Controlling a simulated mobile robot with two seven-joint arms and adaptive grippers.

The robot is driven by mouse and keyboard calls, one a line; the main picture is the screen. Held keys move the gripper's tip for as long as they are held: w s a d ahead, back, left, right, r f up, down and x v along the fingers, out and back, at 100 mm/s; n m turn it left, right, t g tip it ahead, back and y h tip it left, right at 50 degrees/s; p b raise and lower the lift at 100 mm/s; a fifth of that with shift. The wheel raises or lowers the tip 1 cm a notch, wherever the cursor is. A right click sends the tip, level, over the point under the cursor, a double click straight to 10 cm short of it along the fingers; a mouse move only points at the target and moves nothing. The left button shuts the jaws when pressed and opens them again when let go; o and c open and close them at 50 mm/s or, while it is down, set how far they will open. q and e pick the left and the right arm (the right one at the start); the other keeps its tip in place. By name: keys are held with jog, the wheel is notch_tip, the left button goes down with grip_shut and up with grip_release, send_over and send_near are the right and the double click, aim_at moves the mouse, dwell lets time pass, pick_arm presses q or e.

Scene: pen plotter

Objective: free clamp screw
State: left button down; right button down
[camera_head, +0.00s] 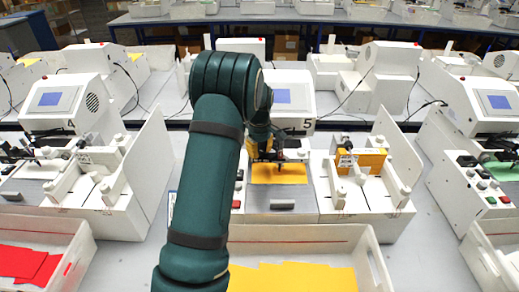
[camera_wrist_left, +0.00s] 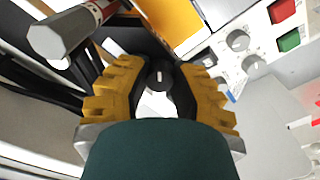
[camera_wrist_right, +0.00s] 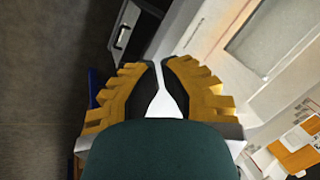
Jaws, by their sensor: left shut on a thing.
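The clamp screw shows as a round black knob (camera_wrist_left: 160,76) with a white mark in the left wrist view. My left gripper (camera_wrist_left: 160,78) has its yellow-backed fingers around this knob, one on each side. In the head view my left gripper (camera_head: 268,150) is at the pen carriage of the middle plotter (camera_head: 292,95), above a yellow card (camera_head: 280,174). My arm hides part of the plotter, and the knob cannot be made out there. My right gripper (camera_wrist_right: 160,68) appears only in its wrist view, nearly closed, with a narrow empty gap between the fingers.
Beside the knob in the left wrist view is a grey-ended red and white cylinder (camera_wrist_left: 62,36). A white tray (camera_head: 370,240) with yellow cards (camera_head: 300,280) stands in front of the plotter. A white-walled holder with an orange block (camera_head: 362,160) is to the right.

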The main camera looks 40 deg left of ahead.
aim_at(259, 150)
pick_arm(q)
jog(key=shift+d+f, duration=0.1)
jog(key=c, duration=0.7)
grip_release()
jog(key=shift+r, duration=0.2)
notch_tip(259, 150, up, 12)
jog(key=shift+f, duration=0.1)
dwell(0.3)
